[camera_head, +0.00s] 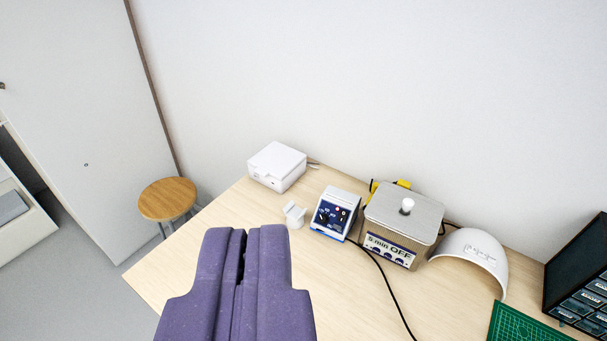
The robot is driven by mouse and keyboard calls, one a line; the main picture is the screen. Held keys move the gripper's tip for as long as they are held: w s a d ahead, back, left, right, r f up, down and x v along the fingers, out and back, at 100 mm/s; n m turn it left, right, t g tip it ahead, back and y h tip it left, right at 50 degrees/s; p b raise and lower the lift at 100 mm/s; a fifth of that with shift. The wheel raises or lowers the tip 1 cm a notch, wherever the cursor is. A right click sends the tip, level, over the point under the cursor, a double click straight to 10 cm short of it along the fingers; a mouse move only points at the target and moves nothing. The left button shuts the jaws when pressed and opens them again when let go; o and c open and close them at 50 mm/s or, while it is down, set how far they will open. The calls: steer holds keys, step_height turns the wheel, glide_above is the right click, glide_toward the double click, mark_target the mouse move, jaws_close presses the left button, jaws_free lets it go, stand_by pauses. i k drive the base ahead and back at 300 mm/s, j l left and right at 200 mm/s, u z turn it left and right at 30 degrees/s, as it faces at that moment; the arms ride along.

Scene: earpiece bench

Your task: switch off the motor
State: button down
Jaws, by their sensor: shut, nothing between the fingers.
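The motor's control box (335,213) is a small white and blue unit with a dark blue face carrying a knob and small controls. It stands on the wooden bench, right of the picture's middle. Its switch position is too small to read. A black cable (384,278) runs near it toward the front of the bench. My gripper (246,232) has purple fingers, shut and empty, in the lower middle of the view. It appears in front of and left of the control box, apart from it.
A white holder (294,214) stands just left of the control box, a white box (277,166) behind. A metal-lidded unit labelled "5 min OFF" (389,249), a white curved cover (472,254), a green mat (520,325) and dark drawers (581,275) are right. A stool (168,199) stands left.

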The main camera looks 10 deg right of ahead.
mark_target(343, 214)
steer(key=i+j+z, duration=0.1)
steer(key=i+j, duration=0.75)
steer(key=j, duration=0.1)
